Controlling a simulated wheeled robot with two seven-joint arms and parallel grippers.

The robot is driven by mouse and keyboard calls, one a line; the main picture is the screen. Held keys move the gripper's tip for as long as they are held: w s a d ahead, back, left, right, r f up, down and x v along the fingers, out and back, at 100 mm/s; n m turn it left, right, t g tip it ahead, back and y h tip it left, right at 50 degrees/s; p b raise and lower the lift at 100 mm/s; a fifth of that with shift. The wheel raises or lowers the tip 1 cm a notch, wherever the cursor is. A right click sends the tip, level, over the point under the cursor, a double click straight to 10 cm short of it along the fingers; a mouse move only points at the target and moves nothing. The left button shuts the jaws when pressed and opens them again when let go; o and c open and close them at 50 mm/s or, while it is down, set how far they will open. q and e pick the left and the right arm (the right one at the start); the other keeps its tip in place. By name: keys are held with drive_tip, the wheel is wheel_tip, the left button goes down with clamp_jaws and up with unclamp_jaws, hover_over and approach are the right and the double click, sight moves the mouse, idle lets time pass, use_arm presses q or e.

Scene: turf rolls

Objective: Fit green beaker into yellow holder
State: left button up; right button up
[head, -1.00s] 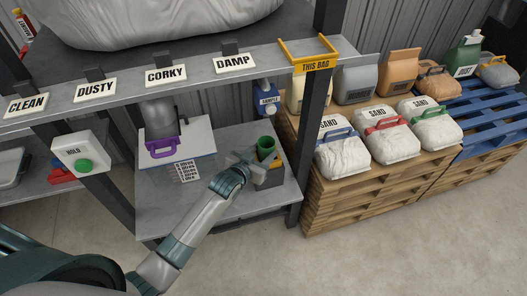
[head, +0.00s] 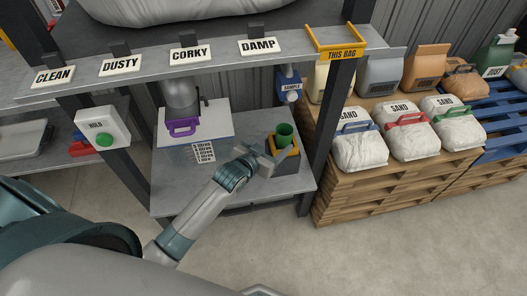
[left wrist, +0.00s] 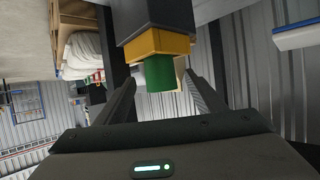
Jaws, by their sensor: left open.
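The green beaker (head: 284,134) stands upright in the yellow holder (head: 293,152), a yellow-topped dark box on the lower shelf. In the left wrist view the picture is upside down: the green beaker (left wrist: 160,76) sticks out of the yellow holder (left wrist: 158,45). How deep it sits is hidden. My left gripper (head: 264,163) is open, just front-left of the holder. In the left wrist view, its fingers (left wrist: 160,90) are spread, with the beaker seen between them and beyond; I see no contact. My right gripper is not in view.
A blue sample dispenser (head: 289,84) hangs behind.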

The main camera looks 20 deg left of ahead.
use_arm(q)
drive_tip(key=v, duration=0.7)
drive_tip(key=shift+s, duration=0.15)
drive_tip(key=shift+r, duration=0.1)
idle(0.4)
drive_tip(key=s+f+g+y, duration=0.1)
drive_tip(key=s+f+g, duration=0.15)
drive_tip(key=s, duration=0.75)
drive_tip(key=s+a+f+g+y, duration=0.1)
drive_tip(key=s+g, duration=0.3)
drive_tip(key=s, duration=0.5)
drive_tip(key=s+f+g, duration=0.2)
drive_tip(key=s+g, duration=0.1)
drive_tip(key=s, duration=0.7)
drive_tip(key=w+d+f+t, duration=0.1)
drive_tip(key=w+f, duration=0.2)
drive_tip(key=f, duration=0.7)
drive_tip(key=w+d+f, duration=0.2)
drive_tip(key=w+f, duration=0.1)
drive_tip(key=f, duration=0.8)
drive_tip(key=s+d+f+t+h, duration=0.1)
drive_tip(key=s+f, duration=0.2)
drive_tip(key=f, duration=1)
drive_tip(key=shift+f, duration=0.25)
